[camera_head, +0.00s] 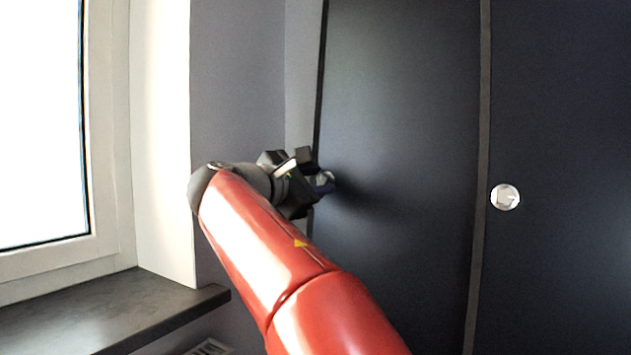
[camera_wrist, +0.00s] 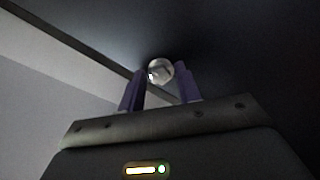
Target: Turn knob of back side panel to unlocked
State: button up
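In the wrist view a round, pale metal knob (camera_wrist: 159,71) sits on the dark panel, between the tips of my two purple fingers. My gripper (camera_wrist: 162,78) is open, with a gap showing between the knob and the right finger; the left fingertip is close to the knob's edge. I cannot tell whether the tips reach past its face. In the head view my gripper (camera_head: 322,182) is at the left edge of the dark panel (camera_head: 400,100), and it hides this knob. A second round silver knob (camera_head: 505,197) is on the panel farther right.
A window (camera_head: 40,120) with a pale frame is at the left, above a dark sill (camera_head: 120,305). A grey wall (camera_head: 235,80) stands between window and panel, close behind my gripper. The panel front to the right is clear.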

grip_shut()
jog(key=shift+m, duration=0.3)
jog(key=m+p, duration=0.1)
jog(key=m, duration=0.1)
jog(key=shift+m+g, duration=0.4)
jog(key=m+p, duration=0.1)
jog(key=m, duration=0.3)
jog(key=shift+g, duration=0.4)
jog(key=m, duration=0.5)
jog(key=shift+g+y+p, duration=0.3)
jog(key=shift+y, duration=0.1)
jog(key=m+y, duration=0.1)
jog(key=m, duration=0.4)
jog(key=shift+m, duration=0.3)
